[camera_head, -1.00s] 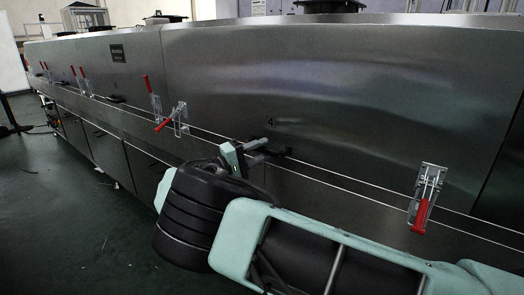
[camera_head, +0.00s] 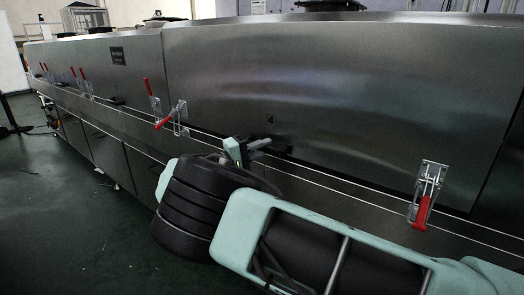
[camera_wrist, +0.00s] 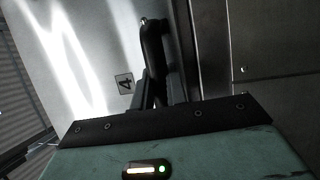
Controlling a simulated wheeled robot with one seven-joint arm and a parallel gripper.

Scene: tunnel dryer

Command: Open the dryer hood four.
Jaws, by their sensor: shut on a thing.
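Dryer hood four (camera_head: 340,90) is the large steel panel marked "4", and it looks closed above the lower body. Its black handle (camera_head: 278,150) sits at the hood's lower edge, below the number. My gripper (camera_head: 250,148) reaches the handle from the left and front. In the wrist view the black handle (camera_wrist: 154,50) runs up from between my fingers (camera_wrist: 160,92), which are shut on it. The number label (camera_wrist: 125,83) is beside it. A red-handled latch (camera_head: 424,205) hangs down at the hood's right. Another red-handled latch (camera_head: 172,117) sticks out at its left.
Neighbouring hoods (camera_head: 110,65) with more red latches stretch away to the left. Lower steel panels (camera_head: 85,135) run under the hoods. The dark green floor (camera_head: 60,220) is clear at the front left.

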